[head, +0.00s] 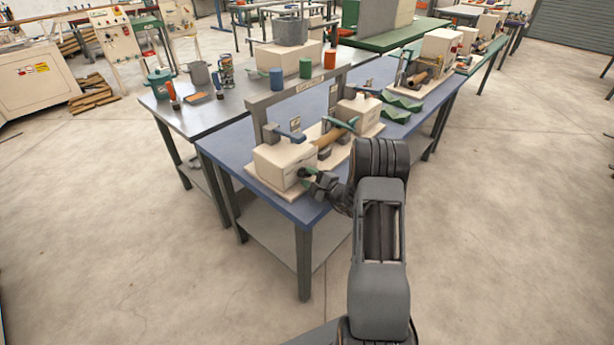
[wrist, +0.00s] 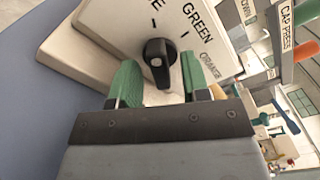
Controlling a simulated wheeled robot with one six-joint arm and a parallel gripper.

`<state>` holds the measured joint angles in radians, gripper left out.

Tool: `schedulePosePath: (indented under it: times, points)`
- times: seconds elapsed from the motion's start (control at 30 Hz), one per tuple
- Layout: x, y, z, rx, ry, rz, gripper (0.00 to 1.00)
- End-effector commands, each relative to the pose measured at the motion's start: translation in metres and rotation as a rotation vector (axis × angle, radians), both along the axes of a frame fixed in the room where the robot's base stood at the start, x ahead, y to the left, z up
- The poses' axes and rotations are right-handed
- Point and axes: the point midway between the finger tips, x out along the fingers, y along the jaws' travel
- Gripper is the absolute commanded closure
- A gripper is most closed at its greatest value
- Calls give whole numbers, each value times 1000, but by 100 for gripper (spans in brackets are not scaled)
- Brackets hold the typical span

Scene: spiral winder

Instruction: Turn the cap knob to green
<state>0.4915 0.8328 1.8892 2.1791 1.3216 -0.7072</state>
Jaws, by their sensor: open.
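The black cap knob (wrist: 158,55) sits on the front of a cream box (wrist: 115,22), which also shows at the near end of the winder in the head view (head: 283,160). Its raised grip appears to point up toward the tick under a label ending in E, left of the GREEN label (wrist: 199,20). ORANGE is further right. My gripper (wrist: 159,66) is open, with one green finger on each side of the knob. Whether either finger touches it, I cannot tell. In the head view my gripper (head: 307,175) is at the box's face and the knob is hidden.
The winder stands on a blue table (head: 230,150) under a grey frame (head: 262,104). A CAP PRESS sign (wrist: 286,22) is at the right of the wrist view. A grey table (head: 195,115) with pots and cups adjoins behind. The near floor is clear.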

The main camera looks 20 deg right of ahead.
Motion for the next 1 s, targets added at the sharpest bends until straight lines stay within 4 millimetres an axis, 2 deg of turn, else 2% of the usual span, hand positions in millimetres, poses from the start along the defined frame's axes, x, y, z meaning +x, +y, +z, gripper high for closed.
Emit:
schedulePosePath:
  times: [0.43,0.87,1.0]
  points:
    - [6,3,0,1,1,0,58]
    - [6,3,0,1,1,0,100]
    - [5,6,0,1,2,2,100]
